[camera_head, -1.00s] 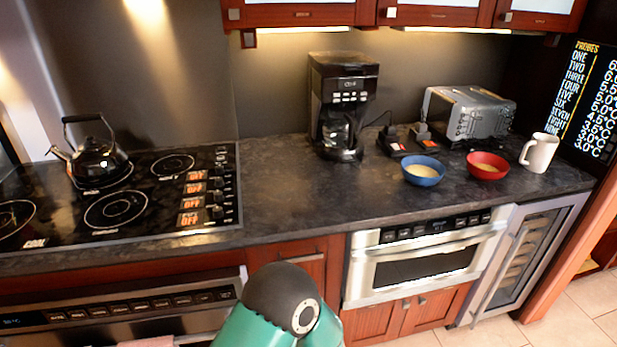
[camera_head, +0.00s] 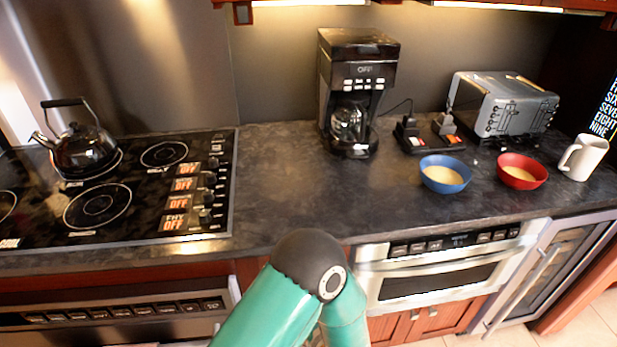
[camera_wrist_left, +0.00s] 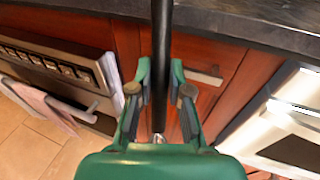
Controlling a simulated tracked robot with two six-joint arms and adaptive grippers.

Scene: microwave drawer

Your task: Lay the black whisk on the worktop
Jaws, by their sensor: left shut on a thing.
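In the left wrist view, my left gripper (camera_wrist_left: 160,85) is shut on the black whisk (camera_wrist_left: 161,28), of which only a straight black rod shows. The rod runs from between the fingers up past the top edge of the view, so its far end is hidden. The gripper is in front of the red-brown cabinet fronts, and the edge of the dark worktop (camera_wrist_left: 245,24) lies beyond it. In the head view the worktop (camera_head: 285,195) is wide, and only a bend of my arm shows below its front edge. My right gripper is not in view.
The hob (camera_head: 130,222) with a black kettle (camera_head: 85,150) is at left. A coffee maker (camera_head: 355,75), toaster (camera_head: 500,105), blue bowl (camera_head: 445,185), red bowl (camera_head: 521,182) and white mug (camera_head: 583,158) stand centre to right. The worktop between hob and coffee maker is clear.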

